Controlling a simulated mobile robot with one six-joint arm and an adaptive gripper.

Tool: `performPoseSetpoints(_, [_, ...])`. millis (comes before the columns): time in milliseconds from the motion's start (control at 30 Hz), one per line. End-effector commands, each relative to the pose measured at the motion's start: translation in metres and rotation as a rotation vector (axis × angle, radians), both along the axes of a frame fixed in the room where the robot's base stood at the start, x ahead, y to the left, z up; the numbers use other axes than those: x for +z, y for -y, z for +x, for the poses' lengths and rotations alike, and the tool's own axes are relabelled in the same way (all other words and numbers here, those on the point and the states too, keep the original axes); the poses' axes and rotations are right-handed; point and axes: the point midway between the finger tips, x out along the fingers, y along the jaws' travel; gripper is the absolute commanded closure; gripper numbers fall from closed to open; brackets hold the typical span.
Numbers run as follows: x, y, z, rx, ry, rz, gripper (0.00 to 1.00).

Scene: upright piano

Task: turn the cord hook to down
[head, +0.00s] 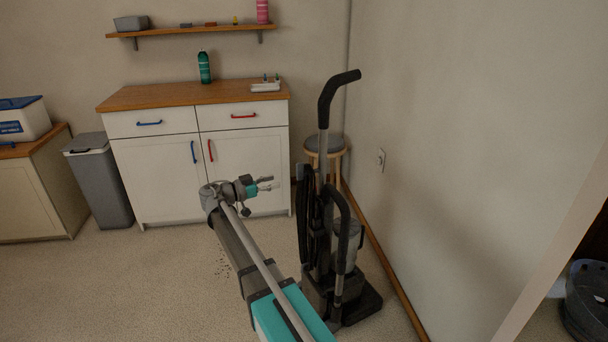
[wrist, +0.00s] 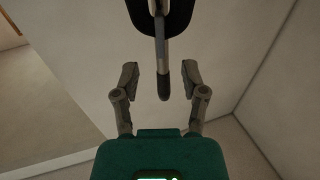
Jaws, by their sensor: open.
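An upright vacuum cleaner (head: 345,235), black and grey with a curved black handle, stands right of centre in the head view. A dark cord bundle (head: 306,215) hangs on its left side. The cord hook is too small and dark to make out for certain near the bundle's top. My gripper (head: 267,183) is open and empty, left of the vacuum and apart from it in the head view. In the wrist view, my gripper (wrist: 160,82) has its fingers spread, and a grey bar with a dark end (wrist: 162,75) appears between them; I cannot tell its distance.
A white cabinet (head: 155,180) with red and blue handles stands behind my arm. A round stool (head: 325,145) is behind the vacuum. The wall (head: 440,150) with an outlet (head: 381,160) is close on the right. A grey bin (head: 100,185) stands left; the floor there is mostly clear.

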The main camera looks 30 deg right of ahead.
Motion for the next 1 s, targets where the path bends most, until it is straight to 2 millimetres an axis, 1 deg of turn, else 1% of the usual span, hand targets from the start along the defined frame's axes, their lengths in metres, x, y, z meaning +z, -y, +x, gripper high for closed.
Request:
performPoseSetpoints(33, [0.0, 0.007, 0.0, -0.002, 0.0, 0.0, 0.44])
performPoseSetpoints(600, [0.0, 0.092, 0.002, -0.003, 0.0, 0.0, 0.44])
performPoseSetpoints(800, [0.0, 0.11, 0.003, -0.002, 0.0, 0.0, 0.44])
performPoseSetpoints(1000, [0.0, 0.116, 0.004, -0.001, 0.0, 0.0, 0.44])
